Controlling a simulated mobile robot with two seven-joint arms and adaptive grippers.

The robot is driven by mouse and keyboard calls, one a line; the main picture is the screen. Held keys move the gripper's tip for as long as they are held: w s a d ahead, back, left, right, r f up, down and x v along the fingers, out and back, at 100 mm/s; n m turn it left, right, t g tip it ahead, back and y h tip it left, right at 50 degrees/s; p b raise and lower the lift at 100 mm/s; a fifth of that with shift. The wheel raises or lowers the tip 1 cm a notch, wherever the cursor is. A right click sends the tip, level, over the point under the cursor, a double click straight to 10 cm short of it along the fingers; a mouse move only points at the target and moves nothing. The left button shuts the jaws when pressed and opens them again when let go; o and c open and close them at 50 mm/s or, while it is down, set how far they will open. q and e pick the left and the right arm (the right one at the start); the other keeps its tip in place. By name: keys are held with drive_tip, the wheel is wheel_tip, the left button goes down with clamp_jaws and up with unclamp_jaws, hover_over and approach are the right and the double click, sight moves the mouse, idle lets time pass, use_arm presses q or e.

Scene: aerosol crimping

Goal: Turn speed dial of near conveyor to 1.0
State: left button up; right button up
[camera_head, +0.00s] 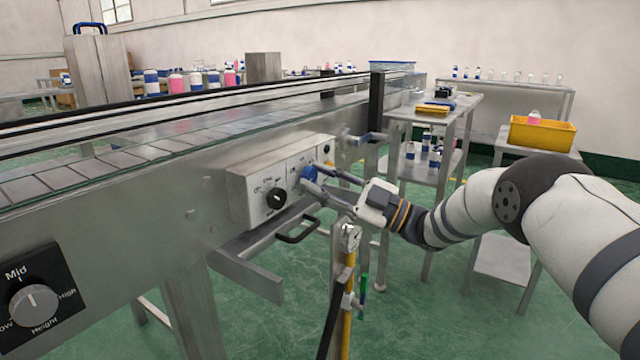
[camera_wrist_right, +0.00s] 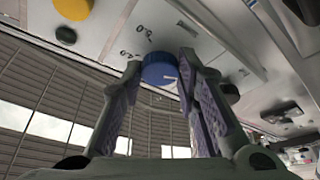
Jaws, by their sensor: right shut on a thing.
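The near conveyor (camera_head: 130,190) runs along the left side of the head view. A grey control box (camera_head: 250,200) is fixed to its side. The box carries a black knob (camera_head: 276,198) and, to the right of it, a blue knob (camera_head: 309,173). My right gripper (camera_head: 318,179) reaches in from the right and is shut on the blue knob. In the right wrist view, the blue knob (camera_wrist_right: 160,70) sits between the two fingertips. My left gripper is not in view.
A black height dial (camera_head: 35,302) marked Low, Mid and High is at the lower left. A black handle (camera_head: 298,230) juts out below the box. A yellow post (camera_head: 348,285) stands in front. Side tables and a yellow bin (camera_head: 542,134) stand to the right.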

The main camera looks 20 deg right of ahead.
drive_tip(key=shift+n, duration=0.8)
drive_tip(key=shift+g, duration=0.4)
drive_tip(key=o, duration=1.2)
drive_tip(key=shift+c, duration=0.2)
drive_tip(key=shift+d, duration=0.1)
drive_tip(key=v, duration=1.2)
drive_tip(key=shift+f, duration=0.1)
